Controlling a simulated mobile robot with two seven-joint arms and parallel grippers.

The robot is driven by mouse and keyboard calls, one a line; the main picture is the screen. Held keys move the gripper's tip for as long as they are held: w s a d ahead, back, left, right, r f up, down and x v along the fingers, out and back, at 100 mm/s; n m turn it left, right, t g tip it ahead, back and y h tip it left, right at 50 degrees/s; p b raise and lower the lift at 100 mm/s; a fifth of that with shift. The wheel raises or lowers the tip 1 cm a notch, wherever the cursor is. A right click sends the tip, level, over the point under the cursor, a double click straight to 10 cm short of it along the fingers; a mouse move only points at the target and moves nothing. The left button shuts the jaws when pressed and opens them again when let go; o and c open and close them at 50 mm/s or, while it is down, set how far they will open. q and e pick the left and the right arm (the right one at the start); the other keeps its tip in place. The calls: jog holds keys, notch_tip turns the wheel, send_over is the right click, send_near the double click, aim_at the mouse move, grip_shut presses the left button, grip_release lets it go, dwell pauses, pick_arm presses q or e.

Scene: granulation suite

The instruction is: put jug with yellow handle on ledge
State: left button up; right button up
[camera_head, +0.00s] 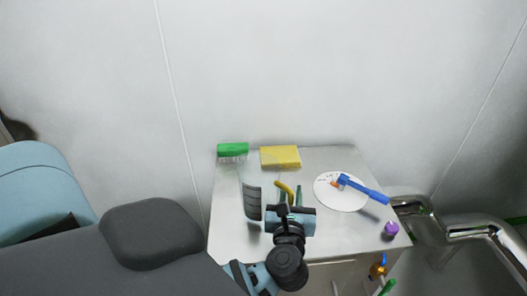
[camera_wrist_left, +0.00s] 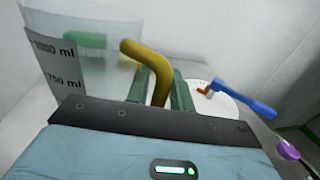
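The jug (camera_head: 252,201) is clear, with a dark graduated scale and a yellow handle (camera_head: 284,187). It is on or just above the left part of the steel worktop (camera_head: 232,236); I cannot tell whether its base touches. My left gripper (camera_head: 291,196) is at the handle. In the left wrist view the yellow handle (camera_wrist_left: 150,68) fills the gap between the green fingers (camera_wrist_left: 160,92), which look shut on it. The jug wall and scale (camera_wrist_left: 55,68) show at the left. My right gripper is not in view. I cannot make out a separate ledge.
A green brush (camera_head: 233,150) and a yellow sponge (camera_head: 281,157) lie at the worktop's back edge. A white disc (camera_head: 336,199) with a blue-handled tool (camera_head: 364,189) is at the right, and a purple object (camera_head: 391,229) is near the right edge. Chrome pipes (camera_head: 470,231) stand beyond.

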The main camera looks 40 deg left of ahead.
pick_arm(q)
grip_shut()
